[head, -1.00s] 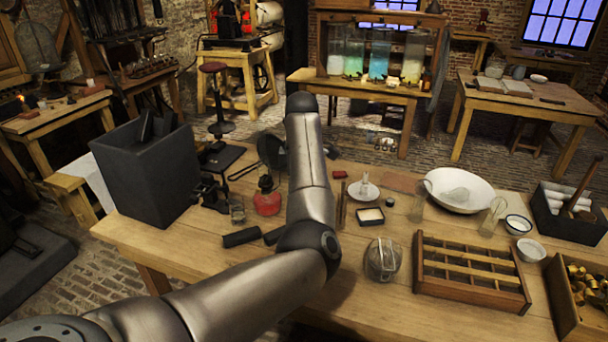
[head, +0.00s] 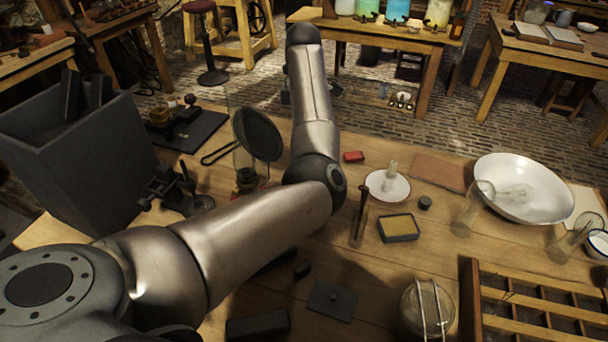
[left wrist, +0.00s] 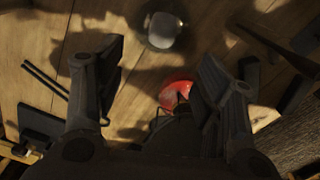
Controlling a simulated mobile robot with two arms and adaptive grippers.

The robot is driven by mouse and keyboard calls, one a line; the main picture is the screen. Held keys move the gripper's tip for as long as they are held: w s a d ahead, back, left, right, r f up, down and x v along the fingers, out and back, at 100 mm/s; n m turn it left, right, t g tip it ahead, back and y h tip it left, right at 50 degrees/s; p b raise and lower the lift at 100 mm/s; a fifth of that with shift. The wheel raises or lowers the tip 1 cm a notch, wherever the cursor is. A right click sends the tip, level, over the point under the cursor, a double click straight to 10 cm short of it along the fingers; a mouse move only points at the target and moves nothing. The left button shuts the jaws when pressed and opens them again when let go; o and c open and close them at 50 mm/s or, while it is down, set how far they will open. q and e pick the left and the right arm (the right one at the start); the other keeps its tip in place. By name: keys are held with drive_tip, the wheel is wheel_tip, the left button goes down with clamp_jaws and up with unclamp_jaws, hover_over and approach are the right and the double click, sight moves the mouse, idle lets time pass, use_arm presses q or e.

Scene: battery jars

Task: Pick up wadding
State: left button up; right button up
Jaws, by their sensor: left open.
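I cannot clearly identify the wadding in either view. A pale, translucent thing (head: 514,196) lies in the white bowl (head: 545,207); I cannot tell whether it is wadding or glass. In the left wrist view my left gripper (left wrist: 155,78) is open, its two dark fingers wide apart with nothing between the tips. A whitish, rounded thing (left wrist: 162,30) stands on the table beyond the fingertips, too dark to name. A red rounded thing (left wrist: 175,95) sits below, between the fingers. In the head view my left arm hides its gripper. My right gripper is not in view.
A grey open box (head: 75,160) stands at the left. A round dark disc (head: 258,135), a white saucer (head: 388,186), a dark tray with a pale top (head: 398,228), a wire-handled jar (head: 427,308) and a wooden divided tray (head: 540,310) crowd the bench. Glass vessels stand near the bowl.

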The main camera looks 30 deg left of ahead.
use_arm(q)
drive_tip(key=f, duration=0.5)
drive_tip(key=shift+s+d+p, duration=0.25)
drive_tip(key=shift+s+p, duration=0.05)
drive_tip(key=shift+s, duration=0.1)
drive_tip(key=f, duration=0.4)
drive_tip(key=shift+w+a+f, duration=0.1)
drive_tip(key=shift+w+a, duration=0.05)
drive_tip(key=shift+w, duration=0.05)
drive_tip(key=shift+f, duration=0.4)
wheel_tip(320, 180, down, 5)
drive_tip(key=shift+r+p, duration=0.15)
drive_tip(key=shift+p, duration=0.2)
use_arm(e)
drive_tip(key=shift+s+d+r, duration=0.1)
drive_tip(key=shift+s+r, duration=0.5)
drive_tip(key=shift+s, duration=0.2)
use_arm(q)
drive_tip(key=shift+c, duration=0.6)
drive_tip(key=c, duration=0.7)
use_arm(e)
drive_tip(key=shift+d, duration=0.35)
